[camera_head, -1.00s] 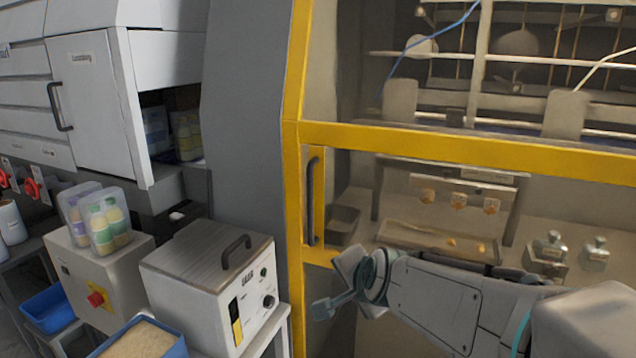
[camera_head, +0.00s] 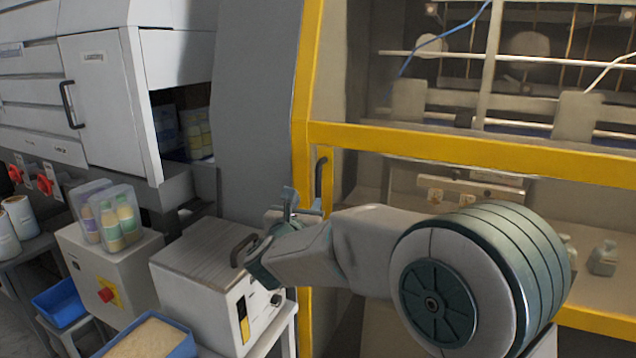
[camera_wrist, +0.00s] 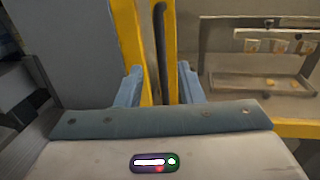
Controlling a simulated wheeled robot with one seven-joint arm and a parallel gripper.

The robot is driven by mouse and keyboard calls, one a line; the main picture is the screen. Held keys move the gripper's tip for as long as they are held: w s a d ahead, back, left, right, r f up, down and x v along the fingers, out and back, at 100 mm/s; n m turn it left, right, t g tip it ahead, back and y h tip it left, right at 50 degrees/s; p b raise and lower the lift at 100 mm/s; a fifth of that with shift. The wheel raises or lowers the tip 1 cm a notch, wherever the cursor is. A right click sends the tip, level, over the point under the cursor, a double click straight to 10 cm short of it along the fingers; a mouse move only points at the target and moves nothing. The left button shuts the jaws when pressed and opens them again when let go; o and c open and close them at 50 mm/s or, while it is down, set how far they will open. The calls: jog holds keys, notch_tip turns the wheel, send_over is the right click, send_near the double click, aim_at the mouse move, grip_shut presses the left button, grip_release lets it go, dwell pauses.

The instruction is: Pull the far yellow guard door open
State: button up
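The yellow guard door (camera_head: 326,160) has a yellow edge with a dark upright bar handle (camera_head: 319,180). It appears closed against the yellow frame. My gripper (camera_head: 296,206) is in front of the handle and hides its lower part. In the wrist view my gripper (camera_wrist: 160,87) is open, with one blue-grey finger on each side. The handle (camera_wrist: 160,45) runs upright between the two fingers in that view, with the yellow door edge (camera_wrist: 171,40) just right of it. I cannot tell how deep the handle sits between the fingers, and no contact shows.
A white box with a black handle (camera_head: 205,285) stands below and left of my gripper, close to it. A blue tray (camera_head: 185,345) is in front. A grey column (camera_head: 255,100) stands left of the yellow frame. Trays and small jars (camera_head: 603,258) lie behind the guard.

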aim_at(318, 184)
jog(key=w+p, duration=0.1)
jog(key=w, duration=0.3)
jog(key=w+d+p, duration=0.1)
jog(key=w+p, duration=0.1)
jog(key=w, duration=0.2)
jog(key=w+d+p, duration=0.1)
jog(key=w, duration=0.3)
jog(key=shift+w, duration=0.25)
grip_shut()
